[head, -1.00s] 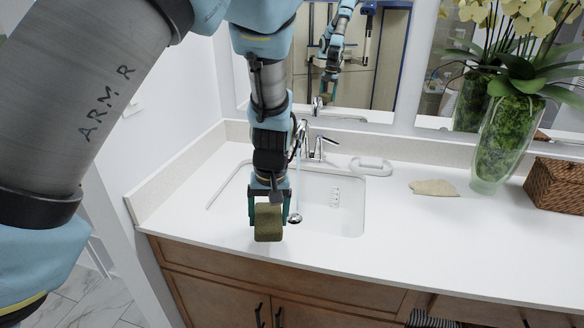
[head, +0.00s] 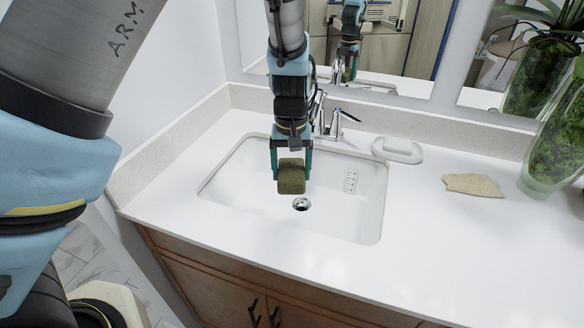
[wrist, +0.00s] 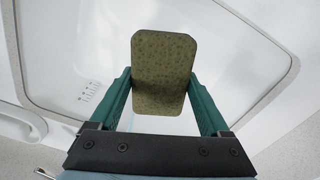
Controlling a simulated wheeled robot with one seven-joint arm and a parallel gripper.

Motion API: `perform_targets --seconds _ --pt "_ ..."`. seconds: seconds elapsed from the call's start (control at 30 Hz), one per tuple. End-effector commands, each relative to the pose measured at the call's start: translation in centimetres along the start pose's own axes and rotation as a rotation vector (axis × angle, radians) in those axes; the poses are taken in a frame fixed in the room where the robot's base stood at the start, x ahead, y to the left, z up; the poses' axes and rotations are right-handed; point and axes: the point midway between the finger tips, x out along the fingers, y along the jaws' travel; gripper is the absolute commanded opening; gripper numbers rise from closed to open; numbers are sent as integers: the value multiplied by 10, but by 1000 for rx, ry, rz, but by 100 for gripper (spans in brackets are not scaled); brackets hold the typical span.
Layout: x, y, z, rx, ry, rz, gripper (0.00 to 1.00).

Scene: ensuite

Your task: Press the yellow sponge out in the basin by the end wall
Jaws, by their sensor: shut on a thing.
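The sponge (head: 291,177) looks olive-yellow and speckled, a block with rounded corners. My gripper (head: 291,165) is shut on it, with a green finger on each side, and holds it over the basin (head: 335,215). The sponge also shows in the wrist view (wrist: 163,70) between the two fingers (wrist: 162,100). The basin is white and sunk in the counter by the end wall, with a round drain (head: 301,204) just in front of and below the sponge. I cannot tell the exact height of the sponge above the basin floor.
A chrome faucet (head: 335,123) stands behind the basin. A white soap dish (head: 397,150) and a beige cloth-like piece (head: 473,185) lie to the right, before a glass vase (head: 553,150). The end wall (head: 180,75) bounds the left. The counter (head: 450,250) at front right is clear.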

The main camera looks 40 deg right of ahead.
Motion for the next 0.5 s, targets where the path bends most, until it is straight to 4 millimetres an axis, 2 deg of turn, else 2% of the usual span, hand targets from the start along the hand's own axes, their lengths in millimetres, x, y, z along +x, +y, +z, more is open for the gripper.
perform_targets --seconds 0.03,0.5 --pt "10 0 0 0 0 -1 36" --pt "65 0 0 -1 -1 -1 36"
